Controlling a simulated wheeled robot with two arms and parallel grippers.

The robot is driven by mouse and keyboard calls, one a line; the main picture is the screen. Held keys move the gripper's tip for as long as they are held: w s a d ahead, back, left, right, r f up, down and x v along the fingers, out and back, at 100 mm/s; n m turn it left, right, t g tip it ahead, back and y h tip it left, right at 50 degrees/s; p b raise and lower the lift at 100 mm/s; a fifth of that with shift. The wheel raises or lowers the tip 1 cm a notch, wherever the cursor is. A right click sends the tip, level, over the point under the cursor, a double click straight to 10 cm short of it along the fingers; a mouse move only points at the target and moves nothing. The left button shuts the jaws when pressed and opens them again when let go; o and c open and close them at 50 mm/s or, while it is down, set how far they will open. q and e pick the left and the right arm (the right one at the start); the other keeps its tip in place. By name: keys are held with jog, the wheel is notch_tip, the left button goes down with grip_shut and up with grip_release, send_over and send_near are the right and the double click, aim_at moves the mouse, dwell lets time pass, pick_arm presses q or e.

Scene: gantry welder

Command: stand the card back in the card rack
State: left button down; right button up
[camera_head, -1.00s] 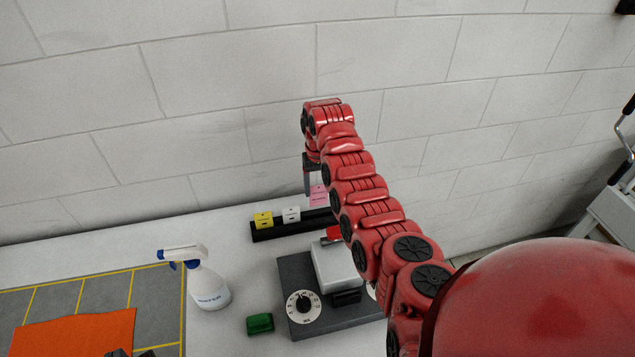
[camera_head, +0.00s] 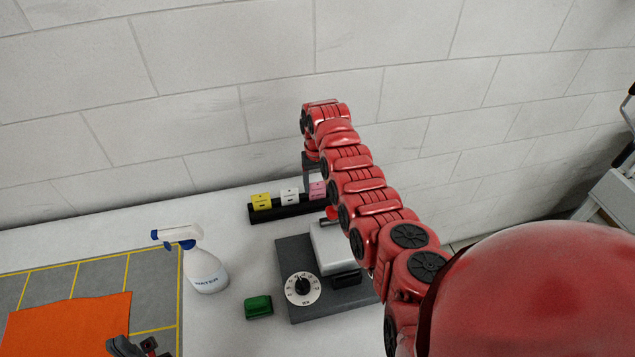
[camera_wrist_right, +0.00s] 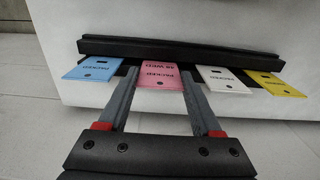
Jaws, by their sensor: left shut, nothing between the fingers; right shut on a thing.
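The card rack (camera_head: 287,213) is a long black slotted bar at the back of the table; it also shows in the right wrist view (camera_wrist_right: 180,48). My left gripper (camera_head: 135,347) is partly cut off at the bottom left edge.
Yellow (camera_head: 261,200), white (camera_head: 289,197) and blue (camera_wrist_right: 93,68) cards stand in the rack. A grey device with a dial (camera_head: 302,288), a green block (camera_head: 258,306), a spray bottle (camera_head: 206,270) and an orange sheet (camera_head: 70,325) on a grey mat lie in front.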

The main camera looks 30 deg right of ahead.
jog(key=o, duration=1.5)
jog(key=shift+r, duration=0.1)
jog(key=shift+r, duration=0.3)
notch_tip(320, 180, up, 8)
jog(key=shift+w+r+p, duration=0.1)
jog(key=shift+r+p, duration=0.15)
jog(key=shift+p, duration=0.55)
notch_tip(320, 180, up, 8)
jog(key=p, duration=0.7)
jog(key=shift+r, duration=0.1)
